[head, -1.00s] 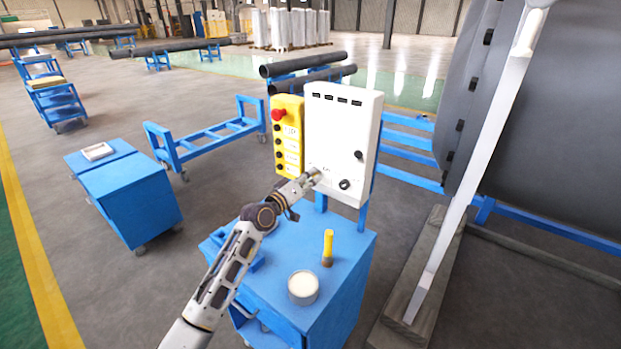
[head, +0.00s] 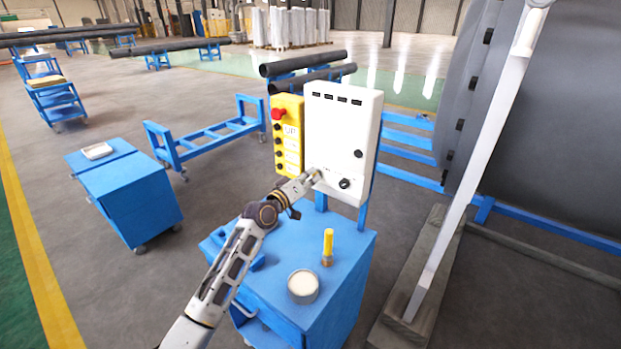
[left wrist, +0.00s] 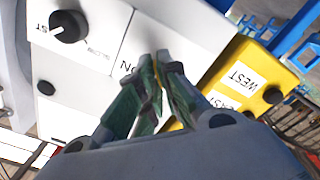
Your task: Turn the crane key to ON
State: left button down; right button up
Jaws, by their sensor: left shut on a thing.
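A white control box (head: 342,125) stands upright on a post behind the blue cart. My left gripper (head: 316,174) reaches its lower left front; in the left wrist view its fingertips (left wrist: 161,56) are close together against the white panel (left wrist: 190,30). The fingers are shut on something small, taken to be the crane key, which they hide. An "ON" label (left wrist: 128,68) shows beside the fingertips, partly covered. How far the key is turned cannot be seen. My right gripper is not in view.
A black knob (left wrist: 68,26) sits on the same panel, apart from the fingers. A yellow pendant (head: 288,135) with a red button adjoins the box's left side. A yellow-handled tool (head: 328,243) and a round tin (head: 303,287) stand on the blue cart (head: 345,265).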

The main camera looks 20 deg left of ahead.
pick_arm(q)
jog(key=shift+m, duration=0.3)
jog(key=m+p, duration=0.2)
jog(key=m, duration=1.5)
dwell(0.4)
jog(key=c, duration=1.6)
grip_release()
jog(key=shift+c, duration=0.2)
